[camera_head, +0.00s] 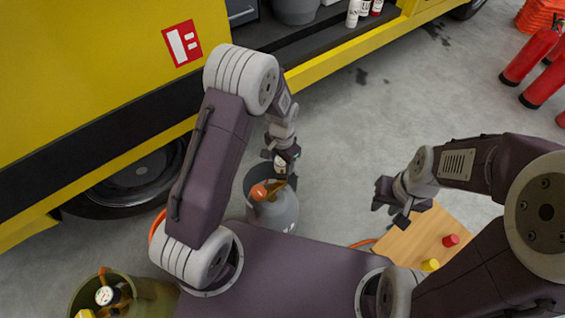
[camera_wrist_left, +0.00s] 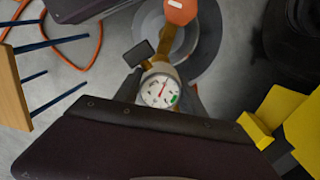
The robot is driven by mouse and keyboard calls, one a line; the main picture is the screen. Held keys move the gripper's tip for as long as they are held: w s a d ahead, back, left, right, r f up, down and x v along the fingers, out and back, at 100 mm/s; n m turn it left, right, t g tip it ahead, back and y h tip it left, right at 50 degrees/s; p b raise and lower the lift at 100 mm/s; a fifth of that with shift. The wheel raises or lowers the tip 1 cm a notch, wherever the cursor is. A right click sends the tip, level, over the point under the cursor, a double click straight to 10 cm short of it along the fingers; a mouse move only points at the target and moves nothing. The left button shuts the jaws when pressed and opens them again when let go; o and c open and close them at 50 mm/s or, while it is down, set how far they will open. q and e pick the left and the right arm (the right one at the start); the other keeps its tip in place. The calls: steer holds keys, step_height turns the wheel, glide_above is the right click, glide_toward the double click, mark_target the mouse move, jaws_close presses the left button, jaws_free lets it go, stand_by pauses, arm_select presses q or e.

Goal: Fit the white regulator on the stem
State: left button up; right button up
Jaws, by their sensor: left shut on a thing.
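The white regulator (camera_wrist_left: 160,91), with a round dial and a dark side knob, sits between the fingers of my left gripper (camera_wrist_left: 162,97), which is shut on it. In the head view my left gripper (camera_head: 283,170) is just above the grey gas cylinder (camera_head: 272,214). The cylinder stands upright on the floor with an orange handwheel (camera_head: 259,192). In the wrist view the brass-coloured stem (camera_wrist_left: 172,48) runs from the handwheel toward the regulator; I cannot tell whether they touch. My right gripper (camera_head: 392,207) looks open and empty beside the wooden table.
The wooden table (camera_head: 410,243) carries a red piece (camera_head: 450,240) and a yellow piece (camera_head: 430,265). An olive bin (camera_head: 150,296) at lower left holds a gauge and orange fittings. An orange hose (camera_wrist_left: 90,40) lies on the floor. The yellow truck (camera_head: 90,60) stands behind.

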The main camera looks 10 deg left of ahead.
stand_by(0.4)
arm_select(q)
steer(key=shift+f, duration=0.25)
steer(key=shift+r, duration=0.1)
stand_by(0.4)
steer(key=shift+p, duration=0.35)
stand_by(0.4)
steer(key=shift+f+b, duration=0.7)
steer(key=shift+f, duration=0.55)
